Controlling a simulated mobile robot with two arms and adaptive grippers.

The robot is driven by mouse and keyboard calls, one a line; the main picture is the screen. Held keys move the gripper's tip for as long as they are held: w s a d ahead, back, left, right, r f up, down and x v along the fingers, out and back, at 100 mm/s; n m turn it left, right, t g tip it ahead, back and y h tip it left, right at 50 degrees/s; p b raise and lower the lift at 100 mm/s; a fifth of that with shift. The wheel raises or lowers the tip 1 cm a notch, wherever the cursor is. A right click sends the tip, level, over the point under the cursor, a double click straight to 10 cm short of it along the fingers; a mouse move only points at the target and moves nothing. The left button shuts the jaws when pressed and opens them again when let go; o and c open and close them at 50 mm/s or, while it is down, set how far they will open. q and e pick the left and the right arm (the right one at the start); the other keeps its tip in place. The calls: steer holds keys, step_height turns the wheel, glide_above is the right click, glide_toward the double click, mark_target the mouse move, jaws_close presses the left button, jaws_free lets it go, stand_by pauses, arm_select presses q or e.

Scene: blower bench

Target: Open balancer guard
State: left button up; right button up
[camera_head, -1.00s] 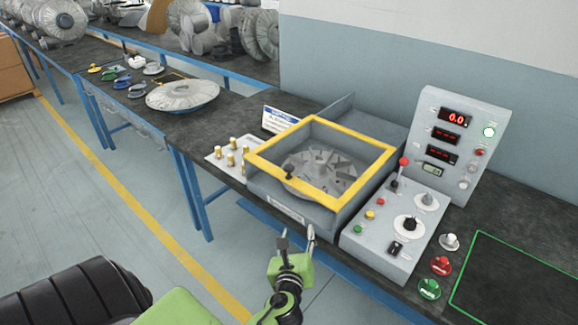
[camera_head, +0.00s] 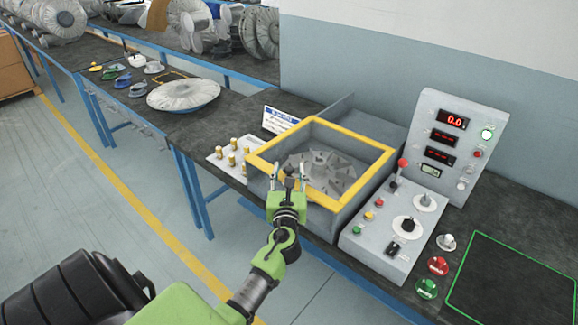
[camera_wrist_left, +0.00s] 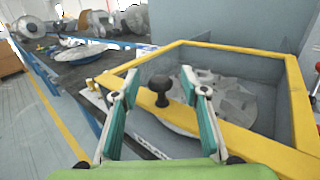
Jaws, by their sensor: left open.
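The balancer guard is a yellow-framed cover (camera_head: 352,137) that lies flat over a grey box with a bladed rotor (camera_head: 325,172) inside. A black knob (camera_wrist_left: 159,88) stands on the guard's front bar; in the head view my gripper partly covers it. My left gripper (camera_head: 288,180) is at the front bar of the guard. In the left wrist view its open fingers (camera_wrist_left: 163,90) stand on either side of the knob, with gaps visible. I cannot tell whether either finger touches the bar. My right gripper is in neither view.
A control panel (camera_head: 395,215) with knobs and a red-topped lever stands right of the box, with a display unit (camera_head: 455,145) behind. A tray of brass pegs (camera_head: 228,158) and a sign (camera_head: 280,120) are to the left. A wall is close behind.

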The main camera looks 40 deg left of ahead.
arm_select(q)
steer(key=shift+x, duration=0.95)
steer(key=shift+c, duration=0.3)
